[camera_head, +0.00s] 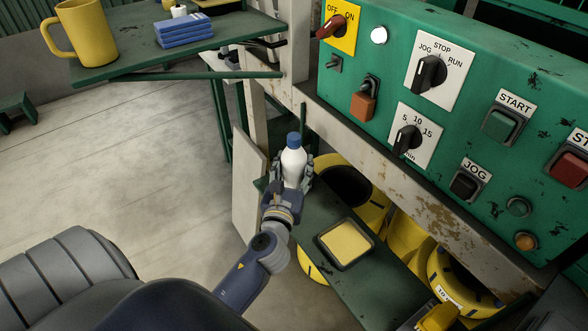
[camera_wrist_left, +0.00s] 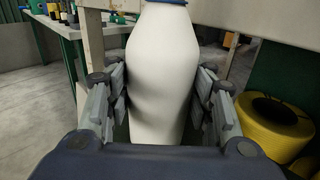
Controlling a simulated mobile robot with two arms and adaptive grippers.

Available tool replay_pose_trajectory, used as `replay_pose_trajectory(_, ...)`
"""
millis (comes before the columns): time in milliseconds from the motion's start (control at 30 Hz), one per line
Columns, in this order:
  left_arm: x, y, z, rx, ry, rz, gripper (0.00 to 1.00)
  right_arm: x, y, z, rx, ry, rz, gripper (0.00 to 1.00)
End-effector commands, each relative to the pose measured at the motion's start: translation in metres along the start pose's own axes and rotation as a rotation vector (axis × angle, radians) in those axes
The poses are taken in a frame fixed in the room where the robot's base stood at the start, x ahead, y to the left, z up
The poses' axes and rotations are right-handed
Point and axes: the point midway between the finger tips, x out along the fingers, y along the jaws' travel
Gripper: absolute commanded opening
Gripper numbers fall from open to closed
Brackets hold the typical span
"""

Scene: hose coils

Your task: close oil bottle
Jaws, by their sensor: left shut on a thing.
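The oil bottle (camera_head: 292,167) is white and stands upright, with a blue cap (camera_head: 293,139) on its top. I cannot tell how tightly the cap sits. My left gripper (camera_head: 291,178) is shut on the bottle's body, above the low green shelf. In the left wrist view the white bottle (camera_wrist_left: 162,75) fills the space between the fingers of the left gripper (camera_wrist_left: 162,100), and only the lower edge of the blue cap (camera_wrist_left: 166,2) shows. The bottle's base is hidden by the gripper. My right gripper is not in view.
A green control panel (camera_head: 470,85) with knobs and buttons overhangs to the right. A shallow yellow-bottomed tray (camera_head: 346,243) lies on the green shelf (camera_head: 375,290). Yellow hose coils (camera_head: 450,285) sit below. A green table (camera_head: 130,58) at upper left holds a yellow mug (camera_head: 84,35) and blue cloths (camera_head: 184,30).

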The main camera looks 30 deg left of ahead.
Motion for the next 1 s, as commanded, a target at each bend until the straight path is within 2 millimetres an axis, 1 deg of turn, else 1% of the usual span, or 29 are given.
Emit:
replay_pose_trajectory(267, 0.0001, -0.0003, 0.0007, -0.001, -0.003, -0.001, 0.00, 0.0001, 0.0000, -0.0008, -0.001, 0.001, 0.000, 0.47)
replay_pose_trajectory(400, 0.0001, -0.0003, -0.0040, 0.000, -0.003, -0.001, 0.00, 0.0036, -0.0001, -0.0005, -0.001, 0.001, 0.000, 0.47)
replay_pose_trajectory(433, 0.0000, -0.0002, -0.0039, -0.001, -0.002, 0.000, 0.53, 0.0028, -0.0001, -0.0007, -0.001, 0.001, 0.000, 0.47)
replay_pose_trajectory(467, 0.0000, -0.0002, -0.0035, -0.001, -0.002, 0.000, 0.60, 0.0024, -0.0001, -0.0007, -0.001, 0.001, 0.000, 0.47)
replay_pose_trajectory(500, 0.0000, -0.0002, -0.0035, -0.001, -0.001, 0.000, 0.69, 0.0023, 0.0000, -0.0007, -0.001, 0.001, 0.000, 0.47)
replay_pose_trajectory(833, 0.0000, -0.0002, -0.0030, -0.001, -0.001, 0.000, 0.69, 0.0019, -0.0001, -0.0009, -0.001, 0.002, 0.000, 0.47)
replay_pose_trajectory(933, 0.0000, -0.0003, 0.0024, -0.001, -0.002, 0.000, 0.69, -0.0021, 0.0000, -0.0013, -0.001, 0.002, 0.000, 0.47)
replay_pose_trajectory(1000, -0.0080, -0.0005, -0.0022, 0.000, 0.001, -0.001, 0.69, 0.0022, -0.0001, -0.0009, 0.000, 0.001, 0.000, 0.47)
